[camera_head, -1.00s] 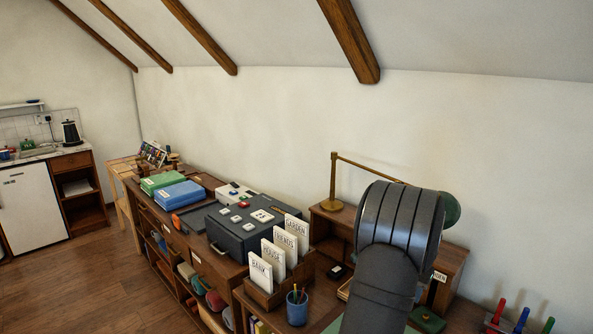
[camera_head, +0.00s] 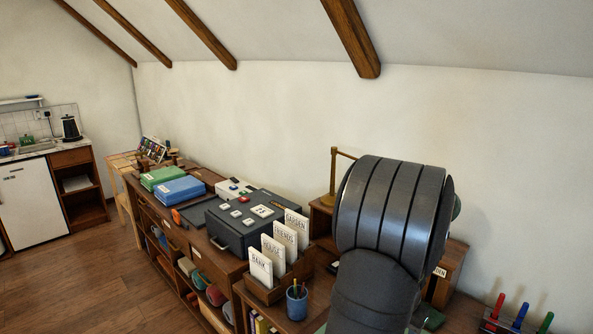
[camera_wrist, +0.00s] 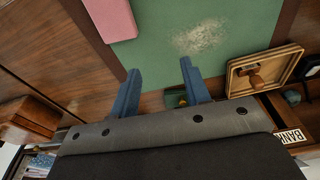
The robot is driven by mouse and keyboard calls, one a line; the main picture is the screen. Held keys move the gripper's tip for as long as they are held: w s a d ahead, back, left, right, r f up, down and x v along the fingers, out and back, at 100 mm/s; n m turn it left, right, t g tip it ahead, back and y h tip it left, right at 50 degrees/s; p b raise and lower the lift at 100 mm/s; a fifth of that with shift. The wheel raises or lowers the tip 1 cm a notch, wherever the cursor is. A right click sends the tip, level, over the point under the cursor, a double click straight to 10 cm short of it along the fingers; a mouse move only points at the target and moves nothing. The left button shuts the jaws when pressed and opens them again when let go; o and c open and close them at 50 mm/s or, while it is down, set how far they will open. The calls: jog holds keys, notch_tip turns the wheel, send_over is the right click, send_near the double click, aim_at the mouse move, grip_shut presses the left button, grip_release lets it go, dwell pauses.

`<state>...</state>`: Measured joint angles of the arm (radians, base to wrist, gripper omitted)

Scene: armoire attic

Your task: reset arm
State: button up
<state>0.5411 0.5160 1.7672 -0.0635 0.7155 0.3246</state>
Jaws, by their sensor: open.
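My gripper (camera_wrist: 160,90) shows in the wrist view with its two blue fingers apart and nothing between them. It is above a desk with a green mat (camera_wrist: 150,55). In the head view my dark, ribbed arm stands in front of the desk on the right and hides much of it. The gripper itself is not visible in the head view.
A pink block (camera_wrist: 110,18) and pale crumbs (camera_wrist: 202,37) lie on the mat. In the head view are a card rack (camera_head: 262,290), pen cup (camera_head: 297,302), dark case (camera_head: 245,222), brass lamp (camera_head: 333,175) and colored handles (camera_head: 520,312).

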jog(key=w+a+f, duration=0.5)
jog(key=w, duration=0.1)
jog(key=shift+w, duration=0.4)
jog(key=shift+a, duration=0.1)
jog(key=o, duration=1.3)
jog(key=shift+s+r, duration=0.1)
jog(key=shift+c, duration=0.2)
jog(key=s+d+r+g+y, duration=0.1)
jog(key=s+d+r, duration=0.35)
jog(key=s, duration=0.25)
jog(key=s+d+r, duration=0.3)
jog(key=s+r, duration=0.2)
jog(key=s, duration=0.2)
notch_tip(320, 180, down, 9)
jog(key=shift+a+f, duration=0.1)
jog(key=shift+f, duration=0.1)
jog(key=shift+r, duration=0.15)
notch_tip(320, 180, up, 10)
